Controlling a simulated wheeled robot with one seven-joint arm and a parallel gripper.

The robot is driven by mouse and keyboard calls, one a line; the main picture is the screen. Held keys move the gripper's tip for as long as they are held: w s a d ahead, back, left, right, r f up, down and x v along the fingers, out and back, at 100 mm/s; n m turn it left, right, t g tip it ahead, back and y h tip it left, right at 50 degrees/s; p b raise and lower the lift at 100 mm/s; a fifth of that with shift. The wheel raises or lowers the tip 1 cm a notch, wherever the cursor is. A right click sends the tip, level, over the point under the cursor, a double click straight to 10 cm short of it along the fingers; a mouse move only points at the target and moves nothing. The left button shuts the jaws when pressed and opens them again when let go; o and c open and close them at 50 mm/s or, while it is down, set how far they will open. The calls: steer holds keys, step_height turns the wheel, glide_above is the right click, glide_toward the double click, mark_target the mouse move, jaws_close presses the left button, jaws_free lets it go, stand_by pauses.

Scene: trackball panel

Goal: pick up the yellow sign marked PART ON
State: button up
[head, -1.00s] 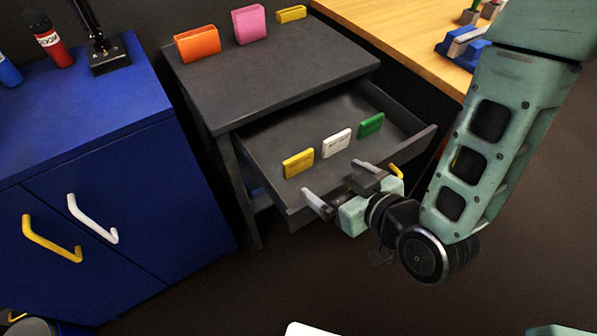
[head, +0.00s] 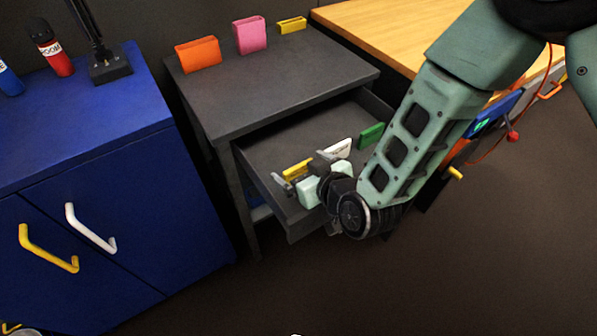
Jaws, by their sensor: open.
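The yellow sign (head: 298,168) stands in the open grey drawer (head: 262,160), nearest the drawer's left side; its lettering is too small to read. A white sign (head: 338,148) and a green sign (head: 370,135) stand to its right in the same drawer. My gripper (head: 302,172) is open at the yellow sign, with one finger to its left and the other near its right end. The lower part of the sign is hidden behind my gripper. I cannot tell whether the fingers touch it.
On the dark cabinet top (head: 270,85) stand orange (head: 198,54), pink (head: 250,36) and yellow (head: 292,25) holders. A blue cabinet (head: 100,190) with yellow and white handles is at left. A wooden table (head: 390,30) is behind my arm. The floor at lower right is clear.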

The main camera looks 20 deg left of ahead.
steer(key=c, duration=1.1)
steer(key=shift+o, duration=0.2)
